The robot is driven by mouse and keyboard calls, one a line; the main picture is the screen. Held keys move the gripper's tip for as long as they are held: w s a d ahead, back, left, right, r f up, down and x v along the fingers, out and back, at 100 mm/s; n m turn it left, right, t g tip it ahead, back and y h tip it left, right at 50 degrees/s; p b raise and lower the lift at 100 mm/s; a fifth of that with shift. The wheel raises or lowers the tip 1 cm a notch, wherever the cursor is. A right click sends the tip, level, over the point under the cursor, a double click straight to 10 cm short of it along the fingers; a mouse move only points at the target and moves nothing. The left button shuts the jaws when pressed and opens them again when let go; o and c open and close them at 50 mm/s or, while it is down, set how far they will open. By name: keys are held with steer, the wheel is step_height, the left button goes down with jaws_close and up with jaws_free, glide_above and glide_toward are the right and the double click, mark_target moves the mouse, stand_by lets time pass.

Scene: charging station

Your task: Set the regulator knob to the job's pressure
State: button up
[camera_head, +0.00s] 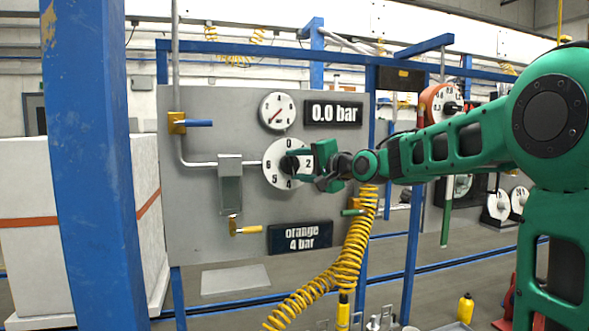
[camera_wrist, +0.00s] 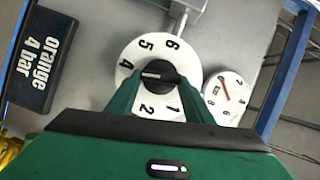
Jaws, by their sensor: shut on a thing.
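The regulator knob (camera_head: 289,163) is dark and sits on a round white dial (camera_head: 272,176) with black numbers on the grey panel. My gripper (camera_wrist: 160,80) is shut on the knob (camera_wrist: 158,72), a finger on each side. A pale mark runs across the knob in the wrist view; I cannot tell for certain which number it points at. The display (camera_head: 333,113) reads 0.0 bar. A sign (camera_head: 300,237) reads "orange 4 bar"; it also shows in the wrist view (camera_wrist: 38,60). A small gauge (camera_head: 277,110) has a red needle pointing lower left.
A blue-handled valve (camera_head: 198,123) is at the panel's upper left, a yellow-handled valve (camera_head: 245,229) below. A coiled yellow hose (camera_head: 345,265) hangs at the right. A blue post (camera_head: 92,160) stands in the left foreground, before a white box (camera_head: 28,185).

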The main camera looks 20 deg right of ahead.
steer(key=shift+d+f+m+t, duration=0.15)
steer(key=shift+f+m+t, duration=0.25)
steer(key=shift+m, duration=0.7)
steer(key=o, duration=1)
steer(key=shift+o, duration=0.2)
steer(key=shift+r, duration=0.1)
steer(key=shift+s+d, duration=0.1)
steer(key=shift+s, duration=0.2)
steer(key=v, duration=1)
steer(key=shift+d, duration=0.15)
